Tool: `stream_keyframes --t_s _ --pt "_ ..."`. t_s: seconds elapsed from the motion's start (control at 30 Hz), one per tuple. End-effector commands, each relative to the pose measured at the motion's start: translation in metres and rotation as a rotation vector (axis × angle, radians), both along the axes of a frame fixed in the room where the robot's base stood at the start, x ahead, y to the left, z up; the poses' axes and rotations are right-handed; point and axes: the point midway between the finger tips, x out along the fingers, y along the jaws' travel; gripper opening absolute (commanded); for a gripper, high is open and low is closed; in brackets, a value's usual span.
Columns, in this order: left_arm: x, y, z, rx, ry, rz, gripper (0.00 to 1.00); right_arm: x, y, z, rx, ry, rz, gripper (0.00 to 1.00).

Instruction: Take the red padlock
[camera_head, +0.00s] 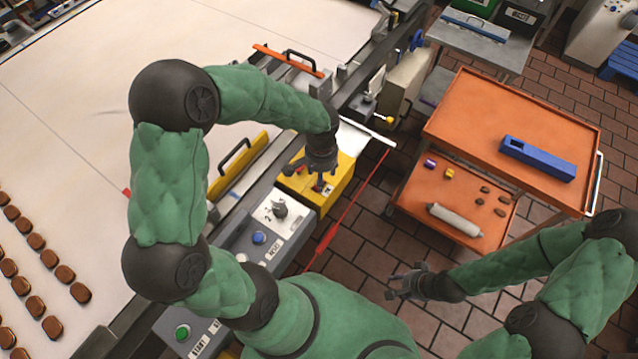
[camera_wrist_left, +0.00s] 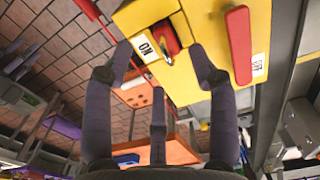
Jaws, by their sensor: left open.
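The red padlock (camera_wrist_left: 165,38) hangs on the face of a yellow switch box (camera_wrist_left: 198,85), beside its ON label (camera_wrist_left: 146,48). A small metallic piece shows at its lower end. My left gripper (camera_wrist_left: 160,50) is open, with its fingertips spread on both sides of the padlock; I cannot tell whether they touch it. In the head view my left gripper (camera_head: 318,178) is over the yellow box (camera_head: 335,190), and only a bit of red shows under the fingers. My right gripper (camera_head: 398,284) is open and empty above the brick floor, away from the box.
A red lever (camera_wrist_left: 238,45) stands on the box beside the padlock, near the other label. A control panel (camera_head: 236,240) with a knob and buttons adjoins the box. An orange cart (camera_head: 470,110) stands at right. A conveyor (camera_head: 100,90) lies at left.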

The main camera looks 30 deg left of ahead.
Motion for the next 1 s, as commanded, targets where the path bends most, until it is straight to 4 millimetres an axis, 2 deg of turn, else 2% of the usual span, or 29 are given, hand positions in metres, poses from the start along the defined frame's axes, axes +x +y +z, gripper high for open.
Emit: stream_keyframes --t_s 0.03,0.2,0.47,0.5,0.7,1.0 --pt "0.000 0.001 -0.010 -0.001 0.003 0.001 0.58 0.000 0.000 -0.002 0.000 0.000 0.000 0.40" --pt "0.001 0.003 -0.032 -0.001 0.002 -0.001 0.58 0.000 0.000 -0.007 0.000 0.000 0.000 0.40" --pt "0.002 0.002 -0.037 -0.001 0.000 0.000 0.58 0.000 0.000 -0.006 0.000 0.000 0.000 0.40" --pt "0.002 0.002 -0.037 -0.001 0.000 0.000 0.53 0.000 0.000 -0.006 0.000 0.000 0.000 0.40" --pt "0.002 0.002 -0.036 -0.001 0.000 0.000 0.00 0.000 0.000 -0.006 0.000 0.000 0.000 0.40" --pt "0.002 0.002 -0.036 -0.001 -0.001 0.000 0.00 0.000 0.000 -0.006 0.000 0.000 0.000 0.40"
